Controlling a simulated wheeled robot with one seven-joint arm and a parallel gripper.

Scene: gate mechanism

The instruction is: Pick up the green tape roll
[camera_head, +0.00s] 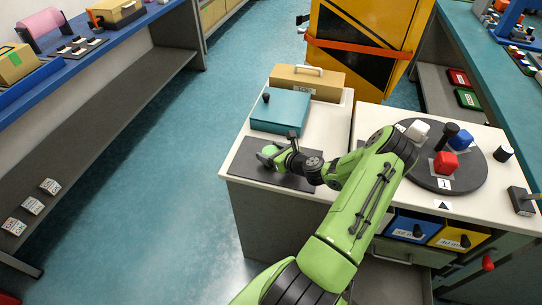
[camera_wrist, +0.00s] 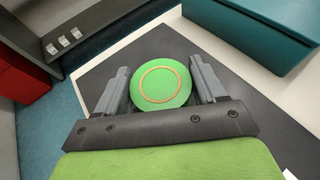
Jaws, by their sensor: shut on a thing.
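The green tape roll (camera_wrist: 161,84) shows in the wrist view as a round green disc with a thin orange ring on its face. It sits between the two grey fingers of my gripper (camera_wrist: 160,88), which are shut on its sides. In the head view the green tape roll (camera_head: 268,152) shows small at the end of my arm, partly hidden by my gripper (camera_head: 275,157). It is over the dark grey mat (camera_head: 246,168) on the white worktop. I cannot tell whether it touches the mat.
A teal box (camera_head: 281,111) with a black knob stands just behind the mat. A tan box (camera_head: 307,82) is behind that. A dark round turntable (camera_head: 462,184) with coloured cubes is at the right. The worktop's front edge is close to the mat. Open floor lies left.

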